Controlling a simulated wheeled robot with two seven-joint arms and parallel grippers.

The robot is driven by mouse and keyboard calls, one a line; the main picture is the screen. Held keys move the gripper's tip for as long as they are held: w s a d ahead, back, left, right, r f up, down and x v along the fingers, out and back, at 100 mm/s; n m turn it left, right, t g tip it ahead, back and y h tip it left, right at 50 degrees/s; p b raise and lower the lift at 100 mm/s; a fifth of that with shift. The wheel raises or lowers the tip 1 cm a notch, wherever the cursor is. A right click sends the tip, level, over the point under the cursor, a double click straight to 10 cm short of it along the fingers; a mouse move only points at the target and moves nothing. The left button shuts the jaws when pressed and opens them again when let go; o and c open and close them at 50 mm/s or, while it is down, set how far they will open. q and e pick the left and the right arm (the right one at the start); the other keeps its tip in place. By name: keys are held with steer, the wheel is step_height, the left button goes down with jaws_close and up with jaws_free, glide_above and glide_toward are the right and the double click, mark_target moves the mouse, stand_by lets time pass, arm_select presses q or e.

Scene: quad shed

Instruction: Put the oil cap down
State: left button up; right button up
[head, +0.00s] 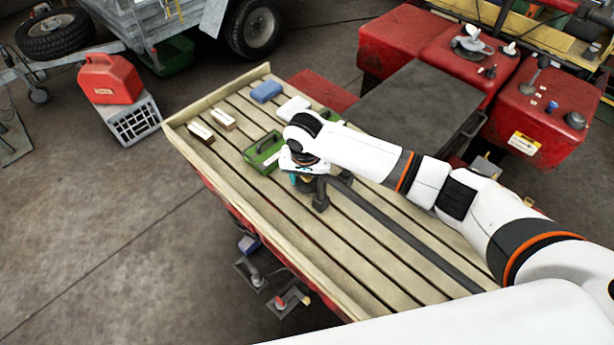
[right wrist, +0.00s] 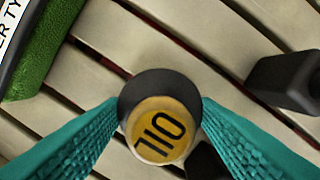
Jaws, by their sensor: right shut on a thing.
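The oil cap (right wrist: 160,128) has a yellow top marked "OIL" and a dark rim. It shows between the teal fingers of my right gripper (right wrist: 160,118) in the right wrist view, with a finger against each side. In the head view my right gripper (head: 303,181) points down over the slatted wooden deck (head: 300,235), and the cap is mostly hidden there. I cannot tell whether the cap touches the slats. My left gripper is not in view.
A green tray (head: 264,150) lies close to the gripper; its green edge (right wrist: 42,55) shows in the right wrist view. A dark bar (head: 400,235) with black feet runs along the deck on the right. Blue, white and brown items lie farther back. The near-left slats are clear.

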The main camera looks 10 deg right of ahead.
steer(key=shift+f, duration=0.15)
steer(key=o, duration=1)
